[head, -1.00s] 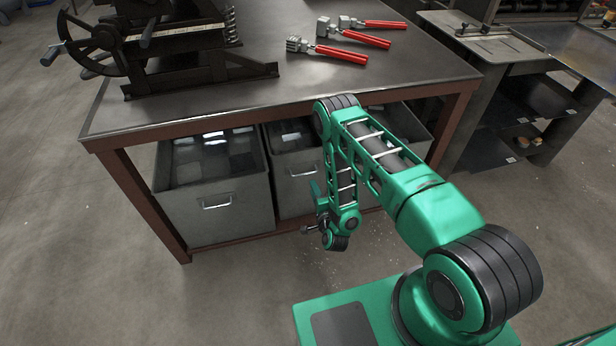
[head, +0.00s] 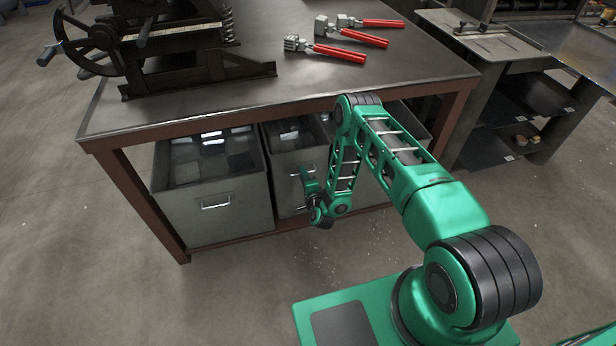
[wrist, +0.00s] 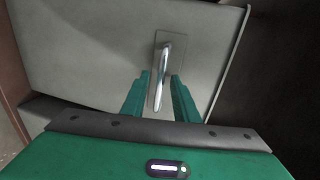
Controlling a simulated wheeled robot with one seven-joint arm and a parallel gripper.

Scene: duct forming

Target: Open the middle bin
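The middle bin (head: 285,182) is a grey metal box under the workbench, partly hidden by my arm in the head view. Its grey front fills much of the wrist view (wrist: 100,50). A bright metal bar handle (wrist: 165,58) on a small plate shows there. My gripper (wrist: 160,78) is open, with one green finger on each side of the handle's lower part in the picture and a gap to it on both sides. In the head view my gripper (head: 306,180) is close to the bin's front.
The left bin (head: 215,215) stands beside the middle one. Another bin (head: 408,120) is partly hidden behind my arm. The workbench top (head: 260,105) is above, with red-handled tools (head: 340,52) and a dark machine (head: 165,50). The floor in front is clear.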

